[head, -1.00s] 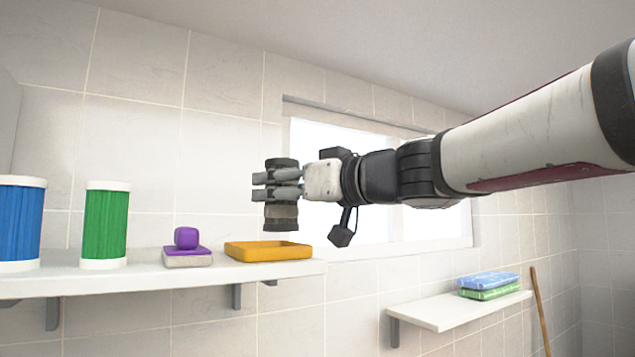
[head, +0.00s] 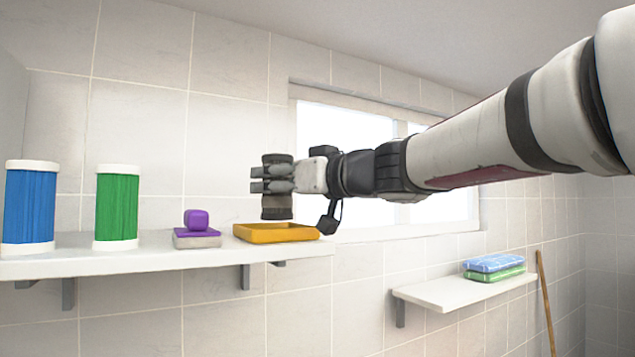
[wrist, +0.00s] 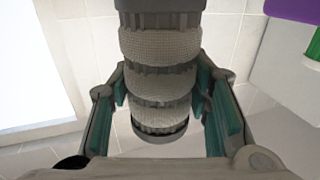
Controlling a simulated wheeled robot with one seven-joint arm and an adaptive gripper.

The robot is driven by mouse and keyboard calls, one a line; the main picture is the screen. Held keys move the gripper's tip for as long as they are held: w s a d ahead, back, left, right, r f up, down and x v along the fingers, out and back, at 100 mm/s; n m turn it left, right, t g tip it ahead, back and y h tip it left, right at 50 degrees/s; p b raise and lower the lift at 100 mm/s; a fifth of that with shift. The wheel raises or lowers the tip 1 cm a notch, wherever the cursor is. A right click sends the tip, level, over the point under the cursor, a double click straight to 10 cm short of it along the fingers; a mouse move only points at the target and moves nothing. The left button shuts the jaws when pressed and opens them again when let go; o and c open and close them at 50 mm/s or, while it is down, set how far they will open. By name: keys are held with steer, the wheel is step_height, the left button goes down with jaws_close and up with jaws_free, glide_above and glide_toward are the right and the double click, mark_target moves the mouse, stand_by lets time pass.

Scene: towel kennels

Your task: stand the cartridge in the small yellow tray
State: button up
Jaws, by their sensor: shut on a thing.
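The cartridge (head: 277,208) is a dark grey cylinder with lighter ribbed bands, held upright. My gripper (head: 266,180) is shut on it around its middle. In the wrist view the cartridge (wrist: 160,48) sits between the two teal-padded fingers. The small yellow tray (head: 276,236) is shallow and low-rimmed, at the right end of the white shelf. The cartridge's lower end shows just above the tray's back rim in the head view, apart from it. Its exact depth over the tray is hard to tell.
Left of the tray on the shelf (head: 130,263) are a purple block on a purple-and-grey sponge (head: 197,239), a green cylinder (head: 117,207) and a blue cylinder (head: 29,206). A lower shelf (head: 440,294) at right holds folded towels (head: 494,268). A broom handle (head: 548,305) leans nearby.

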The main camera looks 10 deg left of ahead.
steer(key=shift+f+b, duration=1.15)
steer(key=shift+b, duration=0.4)
steer(key=shift+s+f, duration=0.1)
steer(key=shift+f, duration=0.05)
steer(key=o, duration=1.3)
steer(key=shift+d, duration=0.15)
steer(key=v, duration=1.1)
steer(key=shift+s+d, duration=0.25)
steer(key=shift+s, duration=0.1)
